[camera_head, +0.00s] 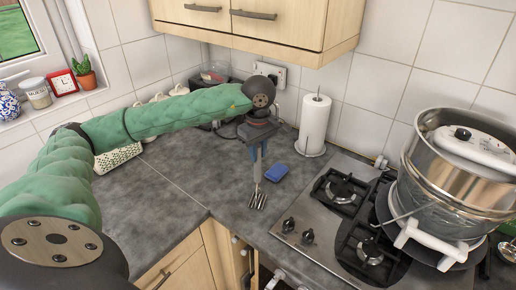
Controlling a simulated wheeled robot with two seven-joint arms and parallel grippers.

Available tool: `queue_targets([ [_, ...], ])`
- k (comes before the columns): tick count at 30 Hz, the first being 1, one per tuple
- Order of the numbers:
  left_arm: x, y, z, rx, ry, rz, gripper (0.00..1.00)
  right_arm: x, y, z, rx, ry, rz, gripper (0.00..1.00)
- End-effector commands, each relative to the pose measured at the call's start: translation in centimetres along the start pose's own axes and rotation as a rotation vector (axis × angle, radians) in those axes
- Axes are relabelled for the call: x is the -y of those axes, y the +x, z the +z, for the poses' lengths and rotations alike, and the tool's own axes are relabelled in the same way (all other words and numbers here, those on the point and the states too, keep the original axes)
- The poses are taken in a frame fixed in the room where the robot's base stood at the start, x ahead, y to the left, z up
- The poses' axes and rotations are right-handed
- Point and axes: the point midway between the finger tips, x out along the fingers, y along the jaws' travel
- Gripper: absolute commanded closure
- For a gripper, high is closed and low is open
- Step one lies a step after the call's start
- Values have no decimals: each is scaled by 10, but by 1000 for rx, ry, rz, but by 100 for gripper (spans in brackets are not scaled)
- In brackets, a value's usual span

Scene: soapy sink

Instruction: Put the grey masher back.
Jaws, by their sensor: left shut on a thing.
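The grey masher (257,201) hangs upright below my left gripper (257,150), its ridged head lowest. My left gripper is shut on the upper part of its handle, and the fingers hide that part. The masher head is over the dark grey worktop (180,195), near its front edge and left of the hob. I cannot tell whether the head touches the worktop. My right gripper is not in view.
A blue sponge (276,172) lies just right of the masher. A paper roll (314,122) stands behind it. A white basket (118,158) is at the left. The worktop between is clear.

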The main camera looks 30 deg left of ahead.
Motion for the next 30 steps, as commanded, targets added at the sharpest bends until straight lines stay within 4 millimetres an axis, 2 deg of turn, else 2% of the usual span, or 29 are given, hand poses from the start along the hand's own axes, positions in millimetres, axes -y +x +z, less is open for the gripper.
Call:
queue_targets([
  [15, 0, 3, 0, 0, -1, 0, 100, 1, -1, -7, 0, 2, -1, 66],
  [16, 0, 3, 0, 0, -1, 0, 74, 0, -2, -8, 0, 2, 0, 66],
  [19, 0, 3, 0, 0, -1, 0, 56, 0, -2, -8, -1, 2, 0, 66],
  [30, 0, 2, 0, 0, -1, 0, 56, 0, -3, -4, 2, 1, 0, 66],
])
